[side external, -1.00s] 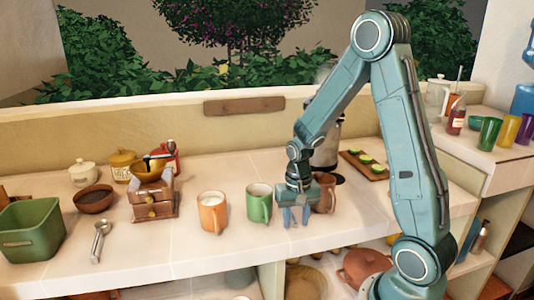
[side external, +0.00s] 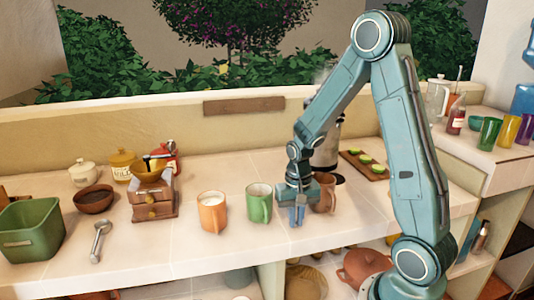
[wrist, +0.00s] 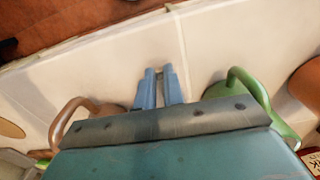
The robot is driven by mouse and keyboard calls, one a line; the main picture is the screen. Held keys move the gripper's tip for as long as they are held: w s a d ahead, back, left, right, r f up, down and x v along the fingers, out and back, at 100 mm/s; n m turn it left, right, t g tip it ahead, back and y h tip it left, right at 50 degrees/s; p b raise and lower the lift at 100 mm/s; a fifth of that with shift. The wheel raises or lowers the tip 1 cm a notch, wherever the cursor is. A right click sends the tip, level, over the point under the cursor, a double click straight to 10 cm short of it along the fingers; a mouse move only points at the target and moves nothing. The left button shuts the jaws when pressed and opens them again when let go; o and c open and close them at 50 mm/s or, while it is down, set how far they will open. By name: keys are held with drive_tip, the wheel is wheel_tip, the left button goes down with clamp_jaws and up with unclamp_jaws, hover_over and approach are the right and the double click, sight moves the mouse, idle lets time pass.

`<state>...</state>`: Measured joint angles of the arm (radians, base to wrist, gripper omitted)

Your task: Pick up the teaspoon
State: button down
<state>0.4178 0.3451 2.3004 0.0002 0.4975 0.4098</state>
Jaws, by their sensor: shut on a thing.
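My gripper (side external: 297,215) is low over the counter, between the green mug and the brown mug. Its blue fingers are closed together on a thin thing, the teaspoon, which is almost wholly hidden. In the wrist view the fingertips (wrist: 160,72) are close together, with only a small sliver between them. A larger metal spoon or scoop (side external: 100,240) lies on the counter at the far left, well away from my gripper.
The green mug (side external: 259,204) stands just left of my gripper and the brown mug (side external: 325,196) just right. An orange mug (side external: 212,212) stands farther left. A coffee grinder (side external: 153,200) and green bin (side external: 32,232) are at left. The counter's front edge is close.

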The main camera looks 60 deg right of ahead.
drive_tip(key=shift+r, duration=0.15)
wheel_tip(320, 180, up, 20)
idle(0.7)
drive_tip(key=shift+w+f, duration=0.1)
drive_tip(key=shift+f, duration=0.1)
idle(0.3)
